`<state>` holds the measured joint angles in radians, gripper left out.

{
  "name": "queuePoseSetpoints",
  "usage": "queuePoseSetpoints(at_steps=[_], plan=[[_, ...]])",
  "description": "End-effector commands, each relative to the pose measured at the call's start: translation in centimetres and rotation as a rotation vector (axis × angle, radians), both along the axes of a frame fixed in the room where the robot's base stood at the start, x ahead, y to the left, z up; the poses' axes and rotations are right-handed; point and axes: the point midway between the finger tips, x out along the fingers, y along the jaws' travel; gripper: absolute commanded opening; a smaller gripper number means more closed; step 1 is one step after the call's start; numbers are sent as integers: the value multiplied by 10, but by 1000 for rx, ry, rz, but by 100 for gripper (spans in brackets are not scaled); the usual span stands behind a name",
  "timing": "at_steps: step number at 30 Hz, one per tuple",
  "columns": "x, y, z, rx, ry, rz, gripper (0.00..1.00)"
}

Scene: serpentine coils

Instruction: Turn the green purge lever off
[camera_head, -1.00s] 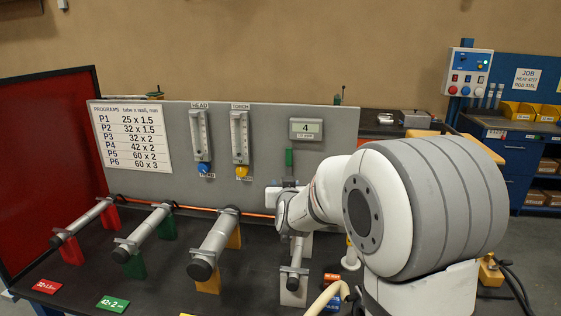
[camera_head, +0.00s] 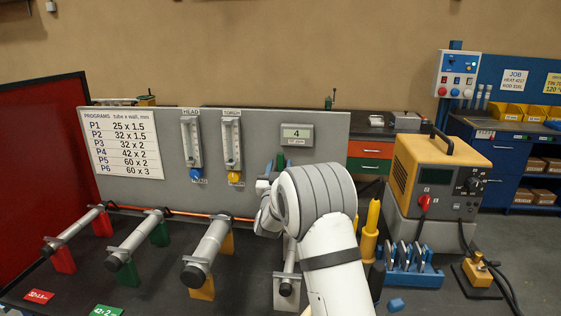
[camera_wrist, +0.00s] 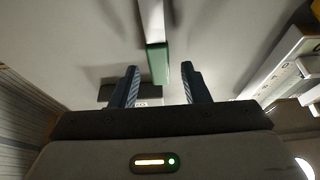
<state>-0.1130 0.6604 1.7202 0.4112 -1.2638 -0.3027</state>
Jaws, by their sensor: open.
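The green purge lever (camera_head: 280,161) stands upright on the grey panel, below the small display reading 4. In the head view my arm hides its lower part. In the wrist view the green lever (camera_wrist: 158,62) comes down from the top, and its near end lies between my two blue-grey fingertips as pictured. My gripper (camera_wrist: 160,70) is open, with a gap on each side of the lever. I cannot tell how deep the lever sits between the fingers. In the head view my gripper (camera_head: 267,170) is at the panel, close to the lever, mostly hidden by my wrist.
Two flowmeters, with a blue knob (camera_head: 196,174) and a yellow knob (camera_head: 234,177), are on the panel left of the lever. Several clamped tubes (camera_head: 208,250) stand in front. A yellow power unit (camera_head: 440,178) and a blue rack (camera_head: 412,272) are at the right.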

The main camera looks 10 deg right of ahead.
Motion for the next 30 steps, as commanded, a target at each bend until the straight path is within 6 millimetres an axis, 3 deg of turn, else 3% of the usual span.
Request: queuePoseSetpoints(at_steps=[4, 13, 28, 30], plan=[[10, -3, 5, 0, 1, 0, 42], [12, -5, 5, -1, 1, 0, 41], [12, -6, 5, 0, 1, -2, 0], [12, -6, 5, 0, 1, -2, 0]])
